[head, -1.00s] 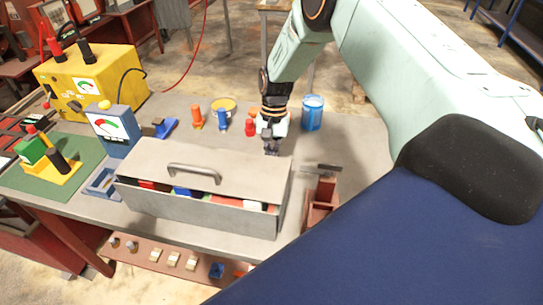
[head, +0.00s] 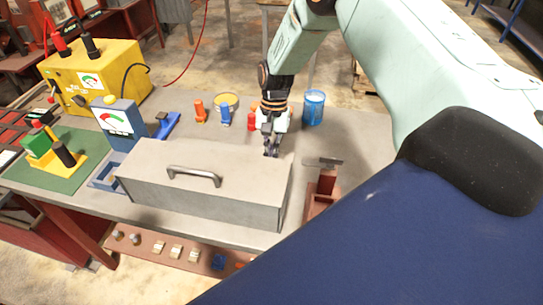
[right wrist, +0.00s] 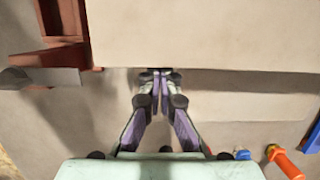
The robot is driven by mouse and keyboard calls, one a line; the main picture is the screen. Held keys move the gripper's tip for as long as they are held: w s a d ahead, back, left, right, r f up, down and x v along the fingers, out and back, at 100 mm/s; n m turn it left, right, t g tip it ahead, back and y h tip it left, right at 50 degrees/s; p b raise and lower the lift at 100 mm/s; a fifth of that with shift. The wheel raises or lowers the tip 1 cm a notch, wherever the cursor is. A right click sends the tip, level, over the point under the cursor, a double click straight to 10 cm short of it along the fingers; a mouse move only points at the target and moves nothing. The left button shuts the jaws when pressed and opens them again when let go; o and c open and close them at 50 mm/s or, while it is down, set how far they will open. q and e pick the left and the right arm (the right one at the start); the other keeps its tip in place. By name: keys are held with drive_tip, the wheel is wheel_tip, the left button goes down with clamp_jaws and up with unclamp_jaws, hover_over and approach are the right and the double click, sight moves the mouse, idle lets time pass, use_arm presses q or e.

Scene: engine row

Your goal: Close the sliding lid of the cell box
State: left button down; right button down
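The cell box (head: 215,211) is a long grey metal box on the bench. Its flat lid (head: 250,172) has a bar handle (head: 194,174) and covers the top, with no opening or contents showing along the front. My right gripper (head: 271,153) is at the far edge of the lid, toward its right end. In the right wrist view its two fingers (right wrist: 160,75) are together, with tips against or very near the lid's edge (right wrist: 200,62); contact is hard to confirm. Nothing shows between them. My left gripper is out of view.
A yellow meter unit (head: 95,80), a blue gauge (head: 117,125) and a green mat (head: 60,180) are at left. A reddish-brown stand (head: 325,185) is close right of the box. A blue cup (head: 313,107) and small orange and blue pieces stand behind.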

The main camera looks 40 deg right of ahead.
drive_tip(key=v, duration=0.9)
drive_tip(key=shift+w+d+r, duration=0.2)
drive_tip(key=shift+w+r, duration=0.05)
drive_tip(key=shift+r, duration=0.1)
drive_tip(key=shift+s, duration=0.15)
